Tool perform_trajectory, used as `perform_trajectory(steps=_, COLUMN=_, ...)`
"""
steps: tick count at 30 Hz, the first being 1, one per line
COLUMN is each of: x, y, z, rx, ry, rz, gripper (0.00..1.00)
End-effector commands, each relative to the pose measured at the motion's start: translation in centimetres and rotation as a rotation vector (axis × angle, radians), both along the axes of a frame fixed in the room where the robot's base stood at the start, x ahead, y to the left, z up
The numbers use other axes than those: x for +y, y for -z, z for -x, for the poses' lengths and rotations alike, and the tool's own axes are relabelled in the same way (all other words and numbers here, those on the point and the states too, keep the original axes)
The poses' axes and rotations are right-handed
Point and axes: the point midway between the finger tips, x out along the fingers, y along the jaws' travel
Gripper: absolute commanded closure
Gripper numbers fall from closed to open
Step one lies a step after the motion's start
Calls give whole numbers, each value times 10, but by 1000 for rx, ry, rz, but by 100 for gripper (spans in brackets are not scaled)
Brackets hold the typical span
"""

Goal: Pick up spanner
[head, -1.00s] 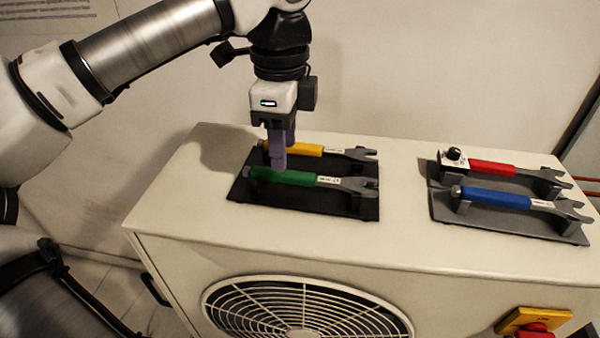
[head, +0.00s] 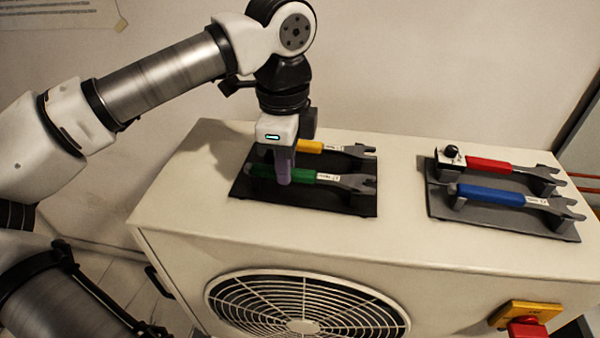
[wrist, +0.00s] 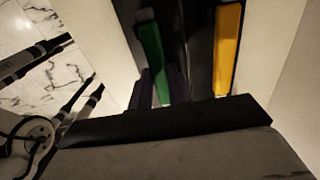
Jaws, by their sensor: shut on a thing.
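The green-handled spanner (head: 307,177) lies across supports on the left black tray (head: 240,189), its grey jaw end to the right. My gripper (head: 284,176) is down over its handle and shut on it. In the wrist view the green handle (wrist: 154,56) runs between my gripper's purple fingers (wrist: 160,88). The spanner appears to be still at the height of its supports. A yellow-handled spanner (head: 311,147) lies behind it on the same tray, partly hidden by my gripper; its handle also shows in the wrist view (wrist: 226,50).
A grey tray (head: 437,205) at right holds a red-handled spanner (head: 488,166) and a blue-handled spanner (head: 490,195), with a small box with a black knob (head: 451,158). All stand on a cream fan unit (head: 400,233). A red button on a yellow plate (head: 528,314) sits at its front.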

Motion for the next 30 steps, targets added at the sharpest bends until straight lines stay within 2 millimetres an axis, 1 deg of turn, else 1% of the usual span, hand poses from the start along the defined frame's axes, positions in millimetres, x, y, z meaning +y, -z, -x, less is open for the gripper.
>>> perform_trajectory(steps=8, x=0, y=-1, z=0, rx=-1, ry=0, rz=0, gripper=100)
perform_trajectory(steps=11, x=0, y=-6, z=-1, rx=-2, ry=-1, rz=-1, gripper=100)
perform_trajectory(steps=14, x=0, y=-19, z=-1, rx=-4, ry=-2, rz=-1, gripper=100)
perform_trajectory(steps=21, x=0, y=-68, z=-1, rx=-4, ry=-3, rz=0, gripper=100)
perform_trajectory(steps=24, x=0, y=-84, z=-1, rx=-3, ry=-2, rz=0, gripper=100)
perform_trajectory(steps=27, x=0, y=-95, z=0, rx=-2, ry=-1, rz=-1, gripper=100)
perform_trajectory(steps=30, x=0, y=-100, z=0, rx=-1, ry=1, rz=0, gripper=100)
